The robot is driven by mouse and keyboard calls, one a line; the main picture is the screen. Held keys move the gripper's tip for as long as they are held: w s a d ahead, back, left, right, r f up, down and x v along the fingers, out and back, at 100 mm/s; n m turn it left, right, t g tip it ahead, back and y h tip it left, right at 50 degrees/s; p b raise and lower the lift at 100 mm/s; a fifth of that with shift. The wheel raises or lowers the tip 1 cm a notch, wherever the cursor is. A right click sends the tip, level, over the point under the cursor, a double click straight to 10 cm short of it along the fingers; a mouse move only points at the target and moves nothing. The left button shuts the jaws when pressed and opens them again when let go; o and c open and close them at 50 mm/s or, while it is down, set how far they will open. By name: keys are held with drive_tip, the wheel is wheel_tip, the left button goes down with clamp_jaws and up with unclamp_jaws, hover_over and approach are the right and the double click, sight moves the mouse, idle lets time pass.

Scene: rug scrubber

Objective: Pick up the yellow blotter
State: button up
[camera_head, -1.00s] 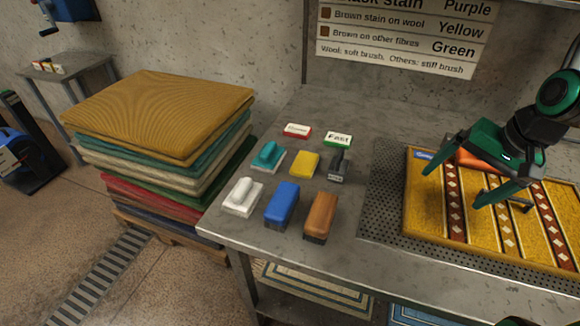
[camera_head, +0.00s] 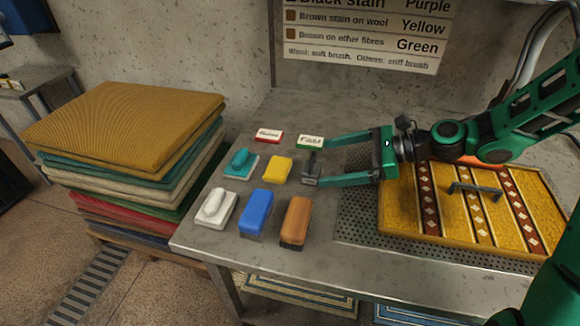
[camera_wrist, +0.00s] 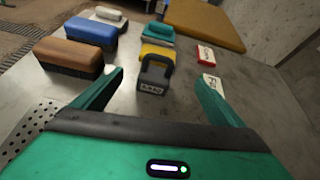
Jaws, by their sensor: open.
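The yellow blotter (camera_head: 277,169) is a small yellow block lying on the grey table, right of a teal block with a handle (camera_head: 241,164). In the wrist view the yellow blotter (camera_wrist: 158,50) is partly hidden behind a dark grey tool with a loop handle (camera_wrist: 153,76). My gripper (camera_head: 325,162) is open and empty, low over the table, with its fingers pointing left. The grey tool (camera_head: 311,172) is just in front of the fingertips, between them and the blotter.
A blue brush (camera_head: 256,212), a brown brush (camera_head: 295,222) and a white block (camera_head: 215,208) stand along the near side. Red-edged (camera_head: 268,135) and green-edged (camera_head: 311,142) label cards lie behind. A yellow patterned rug (camera_head: 455,205) lies at right; folded rugs (camera_head: 125,125) are stacked at left.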

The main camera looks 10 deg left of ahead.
sight(294, 175)
drive_tip(key=shift+f+m, duration=0.1)
drive_tip(key=shift+m, duration=0.4)
drive_tip(key=shift+w+a+f+y, duration=0.1)
drive_tip(key=shift+a+y, duration=0.15)
drive_tip(key=shift+y, duration=0.05)
drive_tip(key=x, duration=0.9)
drive_tip(key=shift+s+a, duration=0.35)
drive_tip(key=shift+w+a+f, duration=0.1)
drive_tip(key=shift+a+f, duration=0.15)
drive_tip(key=shift+a, duration=0.1)
drive_tip(key=c, duration=1.1)
